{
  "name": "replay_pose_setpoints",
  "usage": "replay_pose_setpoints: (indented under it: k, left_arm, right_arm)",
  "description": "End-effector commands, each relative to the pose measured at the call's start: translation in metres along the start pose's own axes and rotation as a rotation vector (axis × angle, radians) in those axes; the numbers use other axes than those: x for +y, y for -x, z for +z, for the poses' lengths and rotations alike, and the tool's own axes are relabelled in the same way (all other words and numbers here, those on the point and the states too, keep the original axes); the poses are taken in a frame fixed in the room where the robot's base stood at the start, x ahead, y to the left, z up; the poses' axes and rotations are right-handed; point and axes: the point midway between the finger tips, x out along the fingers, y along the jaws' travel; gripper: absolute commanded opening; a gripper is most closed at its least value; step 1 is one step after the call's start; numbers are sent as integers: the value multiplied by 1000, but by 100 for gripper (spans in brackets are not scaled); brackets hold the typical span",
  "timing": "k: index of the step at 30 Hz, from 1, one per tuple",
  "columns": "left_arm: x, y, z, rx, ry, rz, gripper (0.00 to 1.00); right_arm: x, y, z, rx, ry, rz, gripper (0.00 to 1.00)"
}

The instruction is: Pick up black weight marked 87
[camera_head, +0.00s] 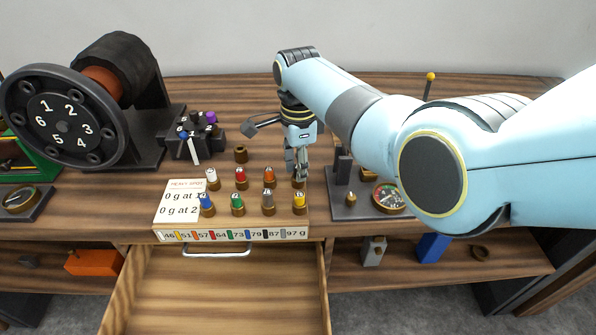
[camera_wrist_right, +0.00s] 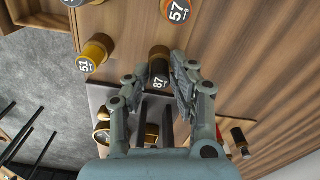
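The weight marked 87 (camera_wrist_right: 158,82) is a small brass cylinder with a black label, seen in the right wrist view between my right fingers. In the head view it stands at the right end of the back row on the weight block (camera_head: 167,222), mostly hidden by the gripper. My right gripper (camera_head: 297,165) points down over it. In the wrist view the right gripper (camera_wrist_right: 160,78) has its fingers apart, one on either side of the weight. I cannot tell whether they touch it. My left gripper is not in view.
Orange (camera_head: 269,177), yellow (camera_head: 299,203) and grey (camera_head: 268,202) capped weights stand close to the gripper, with several others leftward. An open empty drawer (camera_head: 225,290) juts out below. A dynamo wheel (camera_head: 62,125) stands at left.

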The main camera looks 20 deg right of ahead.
Motion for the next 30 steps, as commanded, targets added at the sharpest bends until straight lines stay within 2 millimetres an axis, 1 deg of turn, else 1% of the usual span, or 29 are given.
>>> replay_pose_setpoints:
  k: [1, 4, 5, 14, 19, 23, 26, 30]
  left_arm:
    - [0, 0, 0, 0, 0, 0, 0]
    - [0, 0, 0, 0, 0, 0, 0]
    - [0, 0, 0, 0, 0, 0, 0]
    - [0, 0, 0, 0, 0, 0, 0]
    - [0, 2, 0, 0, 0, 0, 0]
    - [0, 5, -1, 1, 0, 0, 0]
    - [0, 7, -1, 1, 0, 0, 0]
    - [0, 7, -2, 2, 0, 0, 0]
  right_arm:
    - [0, 0, 0, 0, 0, 0, 14]
    - [0, 0, 0, 0, 0, 0, 1]
    - [0, 0, 0, 0, 0, 0, 0]
    - [0, 0, 0, 0, 0, 0, 0]
    - [-1, 8, 0, 0, 0, -2, 0]
    - [-1, 25, 0, -1, 0, -4, 0]
    - [-2, 46, 0, -1, -1, -6, 0]
    - [-2, 81, 0, 0, 0, -5, 0]
